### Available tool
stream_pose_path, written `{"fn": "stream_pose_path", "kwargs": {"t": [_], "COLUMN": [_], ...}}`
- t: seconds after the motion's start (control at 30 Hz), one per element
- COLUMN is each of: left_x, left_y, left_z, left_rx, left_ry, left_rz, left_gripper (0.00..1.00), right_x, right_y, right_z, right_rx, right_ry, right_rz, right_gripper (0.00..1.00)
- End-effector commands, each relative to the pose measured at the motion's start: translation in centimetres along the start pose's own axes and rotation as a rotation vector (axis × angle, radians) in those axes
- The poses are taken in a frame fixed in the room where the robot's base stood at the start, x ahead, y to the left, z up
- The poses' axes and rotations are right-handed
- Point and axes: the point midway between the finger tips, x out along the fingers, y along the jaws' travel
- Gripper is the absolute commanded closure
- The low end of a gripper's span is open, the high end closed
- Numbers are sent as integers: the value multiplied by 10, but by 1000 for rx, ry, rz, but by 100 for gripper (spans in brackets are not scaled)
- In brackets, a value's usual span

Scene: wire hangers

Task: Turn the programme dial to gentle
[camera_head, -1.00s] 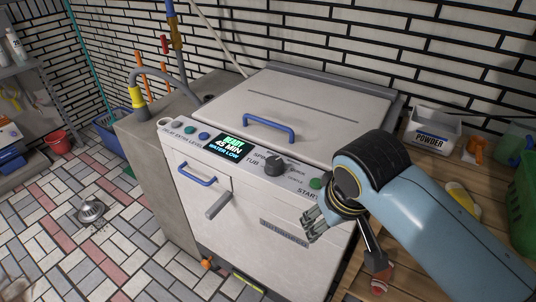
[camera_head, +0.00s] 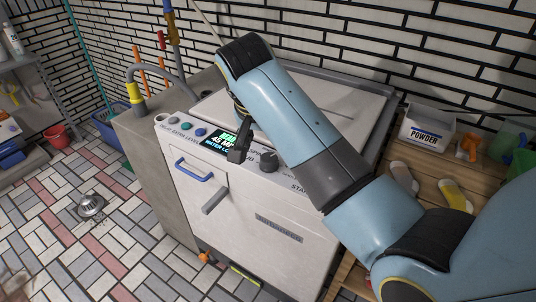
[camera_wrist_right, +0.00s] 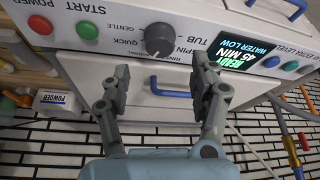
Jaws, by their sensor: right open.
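The programme dial is a dark grey round knob (camera_head: 268,160) on the washer's front control panel. In the right wrist view the dial (camera_wrist_right: 158,40) shows upside down, with the words GENTLE, QUICK and SPIN around it. Which word its pointer faces is hard to tell. My right gripper (camera_head: 240,150) is over the panel, just left of the dial and in front of the display. In the wrist view its two fingers (camera_wrist_right: 160,88) are spread apart and empty, with the dial beyond the gap and not touched. My left gripper is out of view.
The lit display (camera_wrist_right: 250,60) reads READY, 45 MIN, WATER LOW. Green start (camera_wrist_right: 88,30) and red power (camera_wrist_right: 40,25) buttons sit beside the dial. A blue lid handle (camera_wrist_right: 170,88) stands near the fingers. A powder box (camera_head: 427,130) is on the wooden shelf at right.

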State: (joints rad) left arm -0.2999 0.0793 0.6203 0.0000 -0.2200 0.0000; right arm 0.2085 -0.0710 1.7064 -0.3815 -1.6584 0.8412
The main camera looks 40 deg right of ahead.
Motion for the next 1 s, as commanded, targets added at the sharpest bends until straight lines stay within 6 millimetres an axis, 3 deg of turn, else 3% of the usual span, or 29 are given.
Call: {"fn": "stream_pose_path", "kwargs": {"t": [0.1, 0.3, 0.73, 1.0], "left_x": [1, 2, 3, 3], "left_y": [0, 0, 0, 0], "left_z": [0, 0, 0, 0], "left_rx": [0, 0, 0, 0], "left_ry": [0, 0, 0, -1], "left_rz": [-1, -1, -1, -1], "left_gripper": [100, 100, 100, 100], "right_x": [25, 56, 68, 68], "right_y": [1, 0, 0, 0], "right_z": [0, 0, 0, 0], "right_rx": [-2, -2, 0, -1], "right_ry": [-1, -1, 1, 0], "right_rz": [3, 1, -2, -2], "right_gripper": [38, 38, 38, 73]}}
